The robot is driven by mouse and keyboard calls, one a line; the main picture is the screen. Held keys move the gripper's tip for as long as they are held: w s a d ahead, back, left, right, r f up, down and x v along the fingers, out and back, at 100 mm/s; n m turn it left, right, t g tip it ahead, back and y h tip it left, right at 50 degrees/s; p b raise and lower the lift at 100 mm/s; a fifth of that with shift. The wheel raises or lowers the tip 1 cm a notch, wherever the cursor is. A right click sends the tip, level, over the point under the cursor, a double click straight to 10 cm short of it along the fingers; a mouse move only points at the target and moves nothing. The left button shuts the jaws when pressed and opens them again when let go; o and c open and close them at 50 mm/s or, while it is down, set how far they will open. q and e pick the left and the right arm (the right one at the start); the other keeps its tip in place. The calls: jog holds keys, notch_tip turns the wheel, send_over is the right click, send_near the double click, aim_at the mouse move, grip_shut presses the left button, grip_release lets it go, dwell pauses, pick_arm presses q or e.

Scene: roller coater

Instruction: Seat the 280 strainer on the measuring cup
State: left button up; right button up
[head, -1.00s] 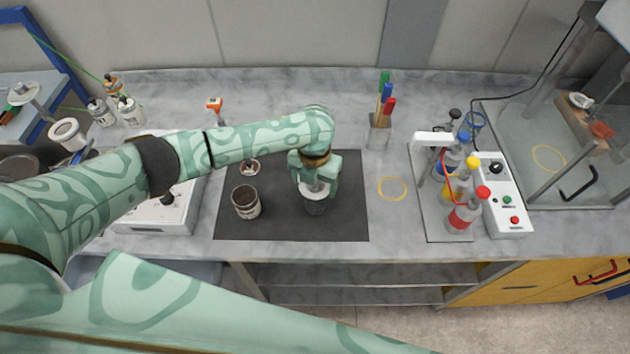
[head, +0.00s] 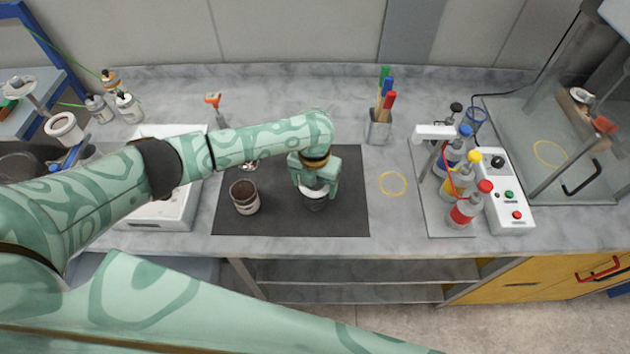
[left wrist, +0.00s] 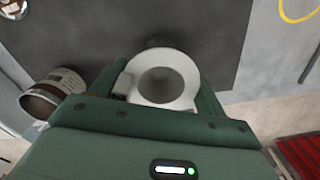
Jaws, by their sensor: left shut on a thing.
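The strainer is a white ring (left wrist: 163,78) with a side tab, seen between my fingers in the left wrist view. In the head view its white rim (head: 312,191) shows just below my left gripper (head: 316,184). My left gripper is shut on the strainer, pointing down. I cannot tell whether the strainer touches the cup's rim. No number is readable. My right gripper is not in view.
An open can (head: 246,203) with brown contents stands on the mat to the left, also in the left wrist view (left wrist: 65,82). A white device (head: 155,212) stands further left. A pen holder (head: 378,128) and bottle rack (head: 447,232) stand right. The yellow-ringed spot (head: 393,183) is clear.

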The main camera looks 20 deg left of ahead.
pick_arm(q)
jog(key=shift+s+a+f, duration=0.1)
jog(key=shift+s+f, duration=0.1)
jog(key=shift+f, duration=0.25)
jog(key=shift+r, duration=0.1)
jog(key=shift+r+p, duration=0.1)
jog(key=shift+p, duration=0.25)
jog(key=shift+w, duration=0.1)
jog(key=o, duration=1.3)
jog(key=shift+o, duration=0.9)
jog(key=shift+w, duration=0.15)
notch_tip(320, 180, up, 16)
jog(key=p, duration=0.3)
jog(key=shift+r+p, duration=0.25)
jog(key=shift+p, duration=0.1)
jog(key=shift+f, duration=0.1)
